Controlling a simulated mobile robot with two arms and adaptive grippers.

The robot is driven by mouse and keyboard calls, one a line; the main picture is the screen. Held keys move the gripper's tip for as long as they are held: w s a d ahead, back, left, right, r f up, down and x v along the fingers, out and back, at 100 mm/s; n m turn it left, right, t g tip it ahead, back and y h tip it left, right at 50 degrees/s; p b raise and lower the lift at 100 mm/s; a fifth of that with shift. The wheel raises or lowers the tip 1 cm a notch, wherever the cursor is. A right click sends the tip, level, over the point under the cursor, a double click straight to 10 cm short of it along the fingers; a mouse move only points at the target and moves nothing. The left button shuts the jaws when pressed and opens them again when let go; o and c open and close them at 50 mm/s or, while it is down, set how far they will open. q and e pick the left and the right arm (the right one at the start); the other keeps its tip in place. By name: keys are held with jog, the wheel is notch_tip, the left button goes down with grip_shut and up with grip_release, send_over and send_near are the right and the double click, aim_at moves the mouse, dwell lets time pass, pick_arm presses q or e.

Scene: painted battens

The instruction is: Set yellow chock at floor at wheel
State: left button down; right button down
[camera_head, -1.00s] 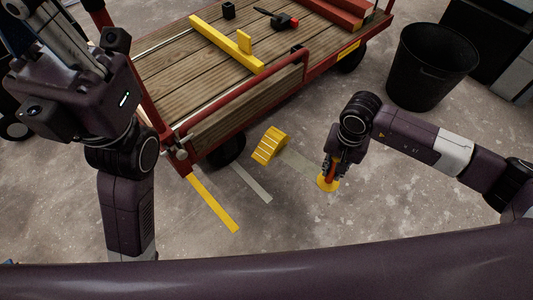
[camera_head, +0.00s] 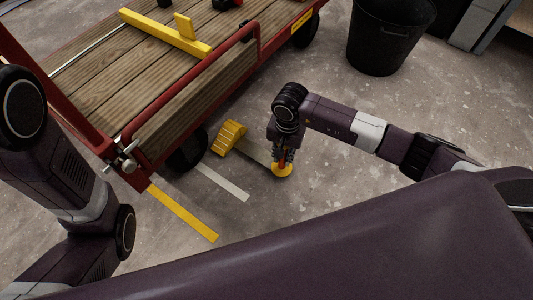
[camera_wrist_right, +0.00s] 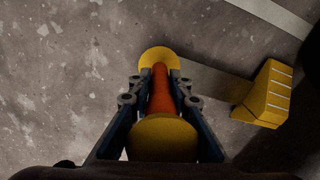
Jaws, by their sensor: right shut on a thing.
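The yellow chock (camera_head: 229,137) is a ribbed wedge, right of the cart's dark wheel (camera_head: 188,150), with a gap between them. A flat grey bar appears to run from it to an upright red-orange handle with yellow ends. My right gripper (camera_head: 283,158) is shut on this handle. In the right wrist view the handle (camera_wrist_right: 160,95) stands between the fingers (camera_wrist_right: 160,92), with the chock (camera_wrist_right: 266,95) off to the right. I cannot tell whether the chock touches the floor. My left arm shows at the left; its gripper is out of view.
The wooden cart (camera_head: 160,75) with red rails carries a yellow batten (camera_head: 160,32). A yellow stripe (camera_head: 185,214) and a whitish stripe (camera_head: 220,182) mark the floor beside the wheel. A black bin (camera_head: 388,35) stands back right. Floor right of my right gripper is clear.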

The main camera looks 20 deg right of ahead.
aim_at(267, 160)
jog(key=shift+w+a, duration=0.55)
jog(key=shift+w, duration=0.2)
jog(key=w+a+b, duration=0.1)
jog(key=b, duration=0.1)
jog(key=w+a+f+b, duration=0.1)
jog(key=w, duration=0.1)
jog(key=shift+a+b, duration=0.25)
jog(key=shift+b, duration=0.1)
jog(key=shift+w+f, duration=0.1)
jog(key=shift+f, duration=0.05)
jog(key=shift+f, duration=0.15)
jog(key=c, duration=1.8)
grip_release()
